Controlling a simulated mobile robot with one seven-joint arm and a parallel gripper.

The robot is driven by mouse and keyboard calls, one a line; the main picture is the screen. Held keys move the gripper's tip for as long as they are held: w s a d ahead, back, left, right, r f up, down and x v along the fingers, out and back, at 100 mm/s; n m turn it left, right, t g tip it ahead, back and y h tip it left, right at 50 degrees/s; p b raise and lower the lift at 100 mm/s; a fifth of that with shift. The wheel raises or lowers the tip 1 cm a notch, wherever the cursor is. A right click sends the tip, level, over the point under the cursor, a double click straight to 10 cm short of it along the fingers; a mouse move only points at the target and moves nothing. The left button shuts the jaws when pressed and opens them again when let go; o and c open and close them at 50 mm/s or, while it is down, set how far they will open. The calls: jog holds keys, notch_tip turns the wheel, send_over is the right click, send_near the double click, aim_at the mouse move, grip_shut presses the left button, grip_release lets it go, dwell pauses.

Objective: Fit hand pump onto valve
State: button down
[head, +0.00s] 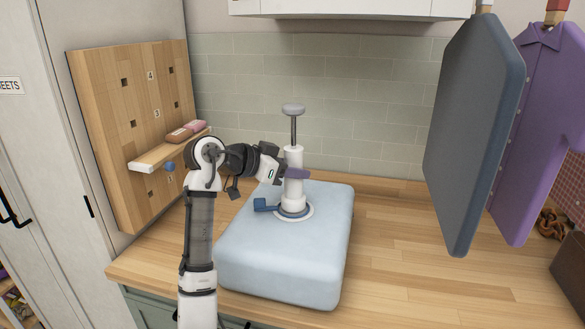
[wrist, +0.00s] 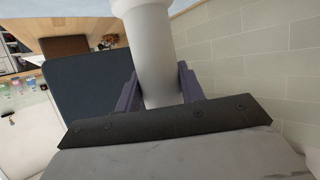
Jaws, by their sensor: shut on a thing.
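The hand pump (head: 293,165) is a white upright cylinder with a grey handle raised on a rod. It stands over the valve (head: 294,211), a white ring with a blue cap to its left, on top of a pale blue bag (head: 285,255). The pump's base appears to meet the valve; whether it is seated I cannot tell. My gripper (head: 294,173) comes from the left and is shut around the pump barrel. In the wrist view, the purple fingers of my gripper (wrist: 161,95) flank the white pump barrel (wrist: 150,50).
The bag lies on a wooden counter (head: 430,270) with free room to its right. A wooden peg board (head: 115,120) with a small shelf (head: 155,156) stands at left. A tiled wall (head: 370,110) is behind.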

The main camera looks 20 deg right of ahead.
aim_at(292, 148)
jog(key=shift+f, duration=0.55)
dwell(1.4)
jog(key=shift+c, duration=2)
grip_release()
jog(key=shift+r+p, duration=2.4)
jog(key=shift+r, duration=1.1)
